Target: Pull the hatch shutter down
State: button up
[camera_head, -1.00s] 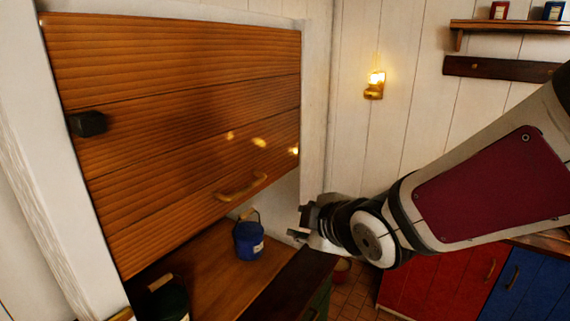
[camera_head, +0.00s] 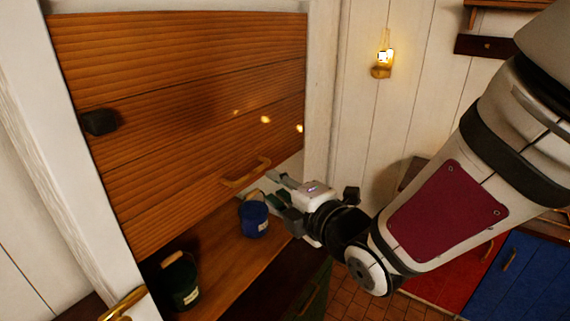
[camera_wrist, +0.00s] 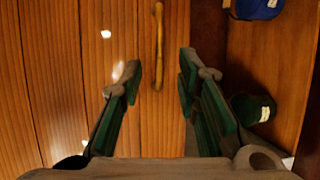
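The wooden hatch shutter (camera_head: 190,110) of ribbed slats hangs partly lowered, with an open gap beneath its lower edge. A brass-coloured bar handle (camera_head: 246,173) is fixed near that lower edge. My gripper (camera_head: 275,187) is just right of the handle in the head view. In the wrist view the handle (camera_wrist: 158,45) runs lengthwise ahead, between the lines of the two fingers. My gripper (camera_wrist: 160,78) is open there, with nothing between its fingertips. The handle does not appear to be held.
A blue pail (camera_head: 254,218) and a dark green pail (camera_head: 180,283) stand on the wooden counter (camera_head: 225,258) behind the opening. A black knob (camera_head: 100,122) is at the shutter's left edge. A lit lamp (camera_head: 383,62) hangs on the wall.

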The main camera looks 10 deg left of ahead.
aim_at(255, 173)
jog(key=x, duration=1)
jog(key=shift+w+a+f, duration=0.1)
jog(key=shift+a, duration=0.1)
grip_shut()
